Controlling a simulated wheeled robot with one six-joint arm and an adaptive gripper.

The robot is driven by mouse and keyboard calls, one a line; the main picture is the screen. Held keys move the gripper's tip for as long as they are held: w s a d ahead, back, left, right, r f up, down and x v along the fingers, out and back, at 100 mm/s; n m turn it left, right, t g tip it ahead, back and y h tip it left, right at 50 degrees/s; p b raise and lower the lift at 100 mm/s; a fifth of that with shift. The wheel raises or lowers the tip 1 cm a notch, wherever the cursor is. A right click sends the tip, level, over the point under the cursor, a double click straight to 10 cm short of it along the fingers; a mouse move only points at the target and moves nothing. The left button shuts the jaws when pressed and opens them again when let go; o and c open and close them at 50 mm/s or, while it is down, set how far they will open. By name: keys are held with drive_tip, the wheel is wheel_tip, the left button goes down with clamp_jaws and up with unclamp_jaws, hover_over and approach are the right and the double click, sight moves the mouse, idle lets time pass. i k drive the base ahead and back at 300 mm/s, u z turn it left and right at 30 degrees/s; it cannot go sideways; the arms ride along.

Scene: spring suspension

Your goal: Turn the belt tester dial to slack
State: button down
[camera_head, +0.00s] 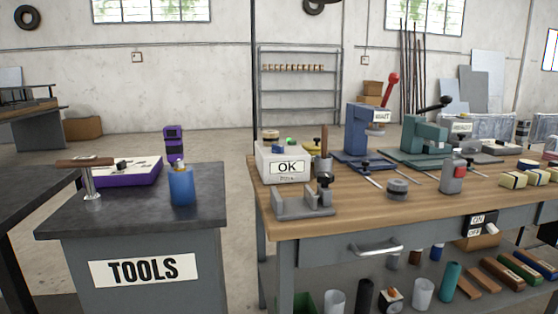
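I cannot make out for sure which thing is the belt tester. No dial marked slack is legible. A grey bracket-like fixture (304,204) with a black knob (324,180) stands at the front left of the wooden workbench (400,207). Behind it is a pale box (269,168) with an "OK" label and smaller text below. A purple flat case or device (130,173) with a light top and a small dark part lies on the "TOOLS" cabinet (146,292) at left. My gripper is not in view.
A hammer-like tool (86,164) and a blue bottle (181,187) stand on the cabinet. A blue press (363,135) with a red lever and a green press (415,140) stand on the bench. A grey round part (397,189) sits near its front. A floor gap separates cabinet and bench.

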sight(277, 148)
drive_tip(key=u, duration=1.8)
drive_tip(key=i, duration=0.75)
drive_tip(key=z, duration=1.55)
